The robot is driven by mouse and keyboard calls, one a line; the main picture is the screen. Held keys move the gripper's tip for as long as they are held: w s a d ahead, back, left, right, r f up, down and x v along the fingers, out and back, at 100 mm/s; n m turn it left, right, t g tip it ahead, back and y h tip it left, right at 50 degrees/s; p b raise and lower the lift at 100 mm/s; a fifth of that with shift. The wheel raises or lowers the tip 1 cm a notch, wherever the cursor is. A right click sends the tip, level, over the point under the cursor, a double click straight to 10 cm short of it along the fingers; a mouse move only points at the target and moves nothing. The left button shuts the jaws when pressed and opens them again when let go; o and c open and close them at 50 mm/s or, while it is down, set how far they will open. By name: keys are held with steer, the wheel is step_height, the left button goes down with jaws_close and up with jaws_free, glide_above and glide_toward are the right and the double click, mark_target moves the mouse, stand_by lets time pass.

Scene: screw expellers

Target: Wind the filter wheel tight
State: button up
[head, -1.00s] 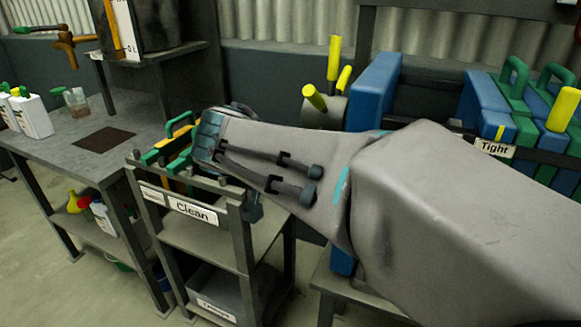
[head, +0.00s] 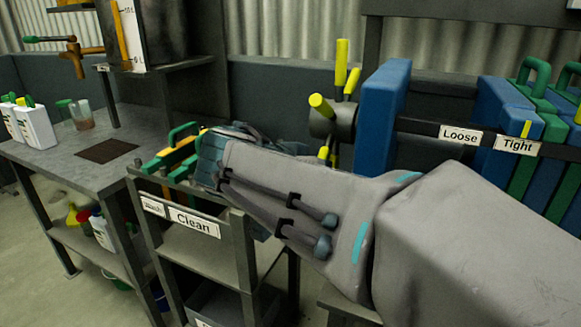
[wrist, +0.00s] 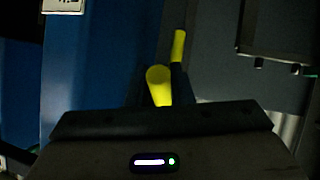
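The filter wheel (head: 330,118) is a grey hub with several yellow-tipped handles, left of a tall blue plate (head: 385,115). My forearm crosses the head view, and my gripper (head: 258,135) is left of and below the hub, partly hidden behind my wrist. In the wrist view, a yellow handle end (wrist: 158,84) shows just beyond my gripper (wrist: 160,120), with another yellow handle behind it. I cannot tell whether the fingers touch a handle. A black rail (head: 430,127) carries a "Loose" label (head: 461,135) and a "Tight" label (head: 516,145); a yellow mark stands above "Tight".
A cart labelled "Clean" (head: 192,221) stands below my gripper, with green-handled items on top. A grey bench (head: 70,155) with white bottles (head: 35,125) is at left. Green and blue plates (head: 530,165) are stacked at right. Open floor shows at lower left.

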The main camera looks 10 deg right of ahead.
steer(key=shift+o, duration=1.4)
steer(key=shift+f, duration=0.1)
steer(key=shift+a+r, duration=0.1)
steer(key=shift+r, duration=0.1)
steer(key=p+v, duration=0.3)
steer(key=v, duration=1)
steer(key=shift+a+p, duration=0.15)
steer(key=shift+p, duration=0.25)
steer(key=shift+s+r, duration=0.15)
